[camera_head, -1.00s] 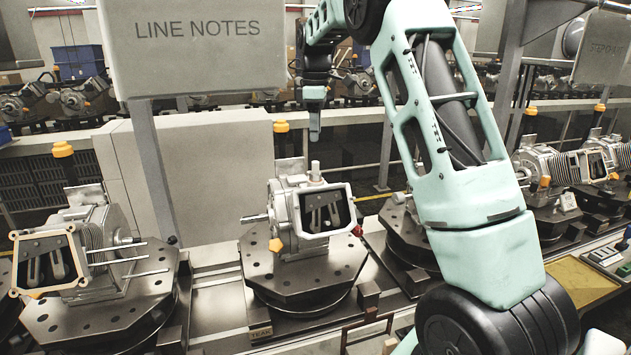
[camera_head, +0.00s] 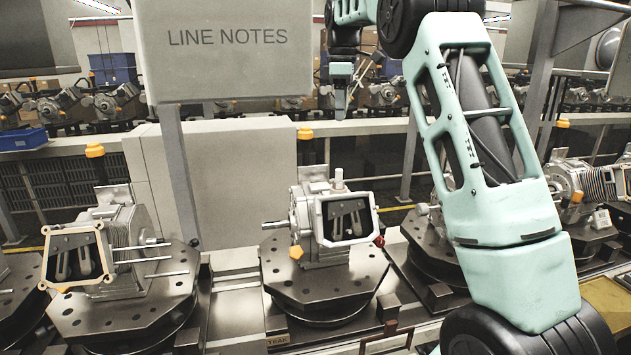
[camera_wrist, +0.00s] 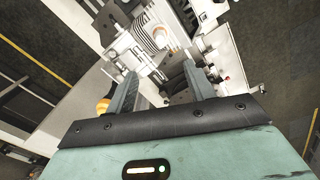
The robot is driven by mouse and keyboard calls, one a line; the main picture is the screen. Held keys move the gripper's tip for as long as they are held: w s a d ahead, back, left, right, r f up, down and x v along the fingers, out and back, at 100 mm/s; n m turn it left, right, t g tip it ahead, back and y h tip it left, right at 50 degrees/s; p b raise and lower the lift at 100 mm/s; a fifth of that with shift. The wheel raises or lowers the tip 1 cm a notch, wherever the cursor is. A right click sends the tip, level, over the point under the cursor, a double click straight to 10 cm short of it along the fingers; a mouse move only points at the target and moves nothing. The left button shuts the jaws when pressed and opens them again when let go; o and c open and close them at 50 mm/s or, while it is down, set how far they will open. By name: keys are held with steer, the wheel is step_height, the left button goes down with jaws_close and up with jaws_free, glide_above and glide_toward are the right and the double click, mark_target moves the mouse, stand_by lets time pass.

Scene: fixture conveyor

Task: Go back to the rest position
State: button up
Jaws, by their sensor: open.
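My gripper (camera_wrist: 160,90) is open, its two fingers apart with nothing between them in the wrist view. In the head view, my gripper (camera_head: 341,98) hangs pointing down, above and behind the middle engine unit (camera_head: 335,220). That unit sits on a dark round fixture plate (camera_head: 315,295). In the wrist view, a grey metal unit with a round pale part lies below and beyond the fingers, apart from them. My arm rises across the right of the head view.
A second engine unit (camera_head: 105,245) with long rods stands on a fixture at left. More units (camera_head: 595,182) stand at right. A LINE NOTES sign (camera_head: 225,50) on a post rises left of my gripper. A grey cabinet (camera_head: 225,180) stands behind the line.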

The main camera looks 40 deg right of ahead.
steer(key=s+a+f+b, duration=0.2)
steer(key=a+f, duration=0.3)
steer(key=a, duration=0.5)
steer(key=s+a+f+y+b, duration=0.1)
steer(key=s+a+f, duration=0.25)
steer(key=a, duration=0.65)
steer(key=s+a+f+b, duration=0.2)
steer(key=a+f, duration=0.4)
steer(key=a, duration=0.5)
steer(key=s+a+f+b, duration=0.2)
steer(key=s+a+f, duration=0.65)
steer(key=s, duration=0.35)
steer(key=s+a+f+b, duration=0.1)
steer(key=s+f, duration=0.2)
steer(key=s, duration=0.4)
steer(key=s+a+f+b, duration=0.1)
steer(key=s+f, duration=0.3)
steer(key=s, duration=0.3)
steer(key=shift+s, duration=0.25)
